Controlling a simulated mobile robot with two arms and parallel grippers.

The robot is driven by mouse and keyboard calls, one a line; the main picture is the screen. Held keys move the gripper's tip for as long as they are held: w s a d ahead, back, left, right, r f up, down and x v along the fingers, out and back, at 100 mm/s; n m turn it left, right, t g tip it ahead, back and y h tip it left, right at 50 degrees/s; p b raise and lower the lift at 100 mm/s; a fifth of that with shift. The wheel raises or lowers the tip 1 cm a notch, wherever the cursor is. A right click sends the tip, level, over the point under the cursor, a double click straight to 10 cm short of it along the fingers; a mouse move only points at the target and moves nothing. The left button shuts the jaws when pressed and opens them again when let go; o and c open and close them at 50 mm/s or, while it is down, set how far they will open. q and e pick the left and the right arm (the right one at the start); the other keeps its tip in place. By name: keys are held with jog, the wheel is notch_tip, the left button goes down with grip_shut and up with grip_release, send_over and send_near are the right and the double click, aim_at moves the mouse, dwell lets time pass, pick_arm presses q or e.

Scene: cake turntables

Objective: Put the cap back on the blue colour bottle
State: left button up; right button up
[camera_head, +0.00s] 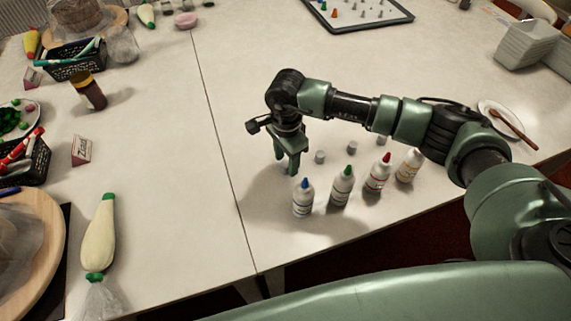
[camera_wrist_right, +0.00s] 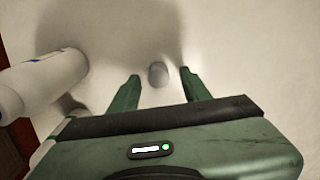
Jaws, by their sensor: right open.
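The blue colour bottle (camera_head: 303,200) stands upright and uncapped on the table, its blue tip showing. A white bottle with a blue mark (camera_wrist_right: 45,82), which looks like the same one, is at the left of the right wrist view. My right gripper (camera_head: 285,163) points down beside and behind this bottle, with open fingers. In the right wrist view a small grey cap (camera_wrist_right: 158,74) lies on the table between the open fingertips (camera_wrist_right: 160,77), with gaps on both sides. In the head view the gripper mostly hides this cap. My left gripper is out of view.
Green (camera_head: 342,187), red (camera_head: 377,175) and orange-tipped (camera_head: 409,166) bottles stand in a row to the right. Grey caps (camera_head: 320,157) (camera_head: 351,147) (camera_head: 382,140) lie behind them. A piping bag (camera_head: 99,235) lies left.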

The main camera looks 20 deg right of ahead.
aim_at(287, 163)
grip_shut()
jog(key=shift+r, duration=0.15)
notch_tip(287, 163, up, 20)
jog(key=b, duration=0.2)
dwell(0.5)
